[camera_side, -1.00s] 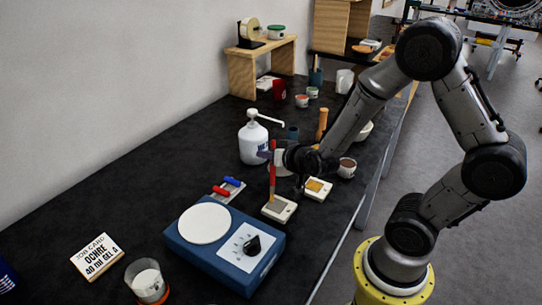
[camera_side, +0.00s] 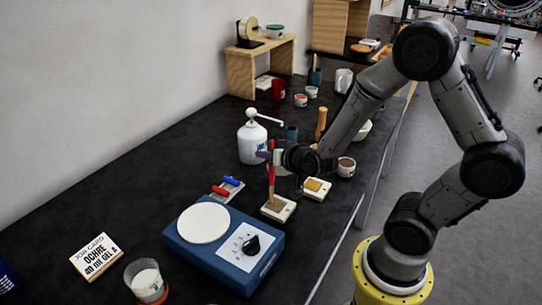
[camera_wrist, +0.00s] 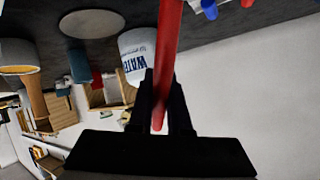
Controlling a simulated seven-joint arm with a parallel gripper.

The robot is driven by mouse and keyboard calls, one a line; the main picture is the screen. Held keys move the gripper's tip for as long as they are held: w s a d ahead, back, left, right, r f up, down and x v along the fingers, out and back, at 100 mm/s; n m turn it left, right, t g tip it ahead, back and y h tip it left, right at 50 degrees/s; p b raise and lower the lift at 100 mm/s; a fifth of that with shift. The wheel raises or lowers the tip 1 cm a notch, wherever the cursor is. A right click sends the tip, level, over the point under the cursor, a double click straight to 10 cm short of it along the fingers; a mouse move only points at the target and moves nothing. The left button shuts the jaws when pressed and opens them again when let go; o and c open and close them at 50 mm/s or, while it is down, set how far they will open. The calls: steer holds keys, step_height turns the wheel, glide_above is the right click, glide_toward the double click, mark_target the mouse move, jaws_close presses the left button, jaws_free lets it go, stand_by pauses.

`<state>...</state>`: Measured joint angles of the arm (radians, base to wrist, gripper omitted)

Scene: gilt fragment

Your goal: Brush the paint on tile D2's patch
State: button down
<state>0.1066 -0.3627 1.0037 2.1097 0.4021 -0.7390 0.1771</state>
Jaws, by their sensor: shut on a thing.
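My gripper (camera_side: 270,156) is shut on a red-handled brush (camera_side: 271,178), which is upright with its lower end at a pale tile (camera_side: 290,208). Whether the bristles touch the tile is too small to tell. This tile has a tan-brown patch. A second pale tile (camera_side: 325,195), just behind and to the right, has a yellow-ochre patch (camera_side: 314,185). I cannot read which tile is D2. In the wrist view the red handle (camera_wrist: 167,35) runs between my dark fingers (camera_wrist: 160,105); the bristles and tiles are out of that view.
A blue device with a white round plate (camera_side: 203,223) stands in front of the tiles. A small rack with red and blue handles (camera_side: 228,190) is to their left. A white pump bottle (camera_side: 252,143) stands behind; a cup (camera_side: 346,167) is at the right.

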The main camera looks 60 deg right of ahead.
steer(key=s, duration=0.2)
steer(key=shift+s+r, duration=0.1)
steer(key=shift+s, duration=0.3)
stand_by(2.1)
steer(key=shift+r, duration=0.1)
steer(key=shift+r, duration=3)
